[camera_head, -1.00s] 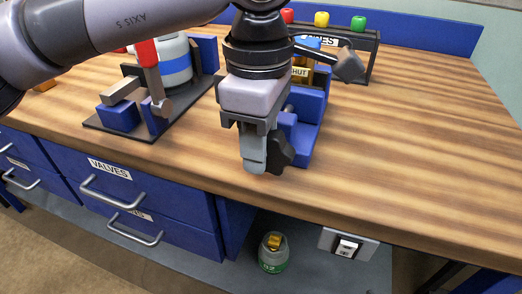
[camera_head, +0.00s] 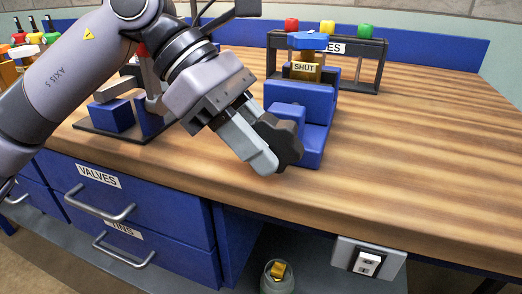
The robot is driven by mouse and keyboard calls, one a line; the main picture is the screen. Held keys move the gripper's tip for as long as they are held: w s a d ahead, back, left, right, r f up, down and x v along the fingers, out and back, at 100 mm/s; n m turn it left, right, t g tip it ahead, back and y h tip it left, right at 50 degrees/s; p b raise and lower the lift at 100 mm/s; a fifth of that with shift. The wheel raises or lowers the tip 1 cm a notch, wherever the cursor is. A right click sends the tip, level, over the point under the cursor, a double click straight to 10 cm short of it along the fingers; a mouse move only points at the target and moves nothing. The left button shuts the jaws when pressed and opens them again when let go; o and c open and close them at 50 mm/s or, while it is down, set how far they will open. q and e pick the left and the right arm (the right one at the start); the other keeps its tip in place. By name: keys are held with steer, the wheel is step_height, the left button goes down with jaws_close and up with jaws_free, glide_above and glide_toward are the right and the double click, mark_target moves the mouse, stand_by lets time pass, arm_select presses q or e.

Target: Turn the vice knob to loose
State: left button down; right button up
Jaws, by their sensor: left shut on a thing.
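The blue vice (camera_head: 318,108) stands near the front edge of the bench. Its dark lobed knob (camera_head: 283,140) faces the front. My left gripper (camera_head: 270,158) is shut on the knob and comes to it at a slant from the upper left. The gripper covers the knob's left part. A brass valve (camera_head: 306,73) with a blue handle (camera_head: 308,41) and a tag reading SHUT sits in the vice. My right gripper is not in view.
A dark rack (camera_head: 370,62) with red, yellow and green knobs stands behind the vice. A clamp stand (camera_head: 110,115) is at left behind my arm. The wooden bench (camera_head: 430,150) is clear at right. A switch box (camera_head: 367,263) hangs under the front edge.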

arm_select(q)
steer(key=shift+r+h, duration=0.1)
steer(key=shift+h, duration=0.2)
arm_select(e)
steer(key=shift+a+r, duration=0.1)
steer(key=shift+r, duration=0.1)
arm_select(q)
steer(key=c, duration=1.2)
jaws_free()
steer(key=shift+c, duration=0.2)
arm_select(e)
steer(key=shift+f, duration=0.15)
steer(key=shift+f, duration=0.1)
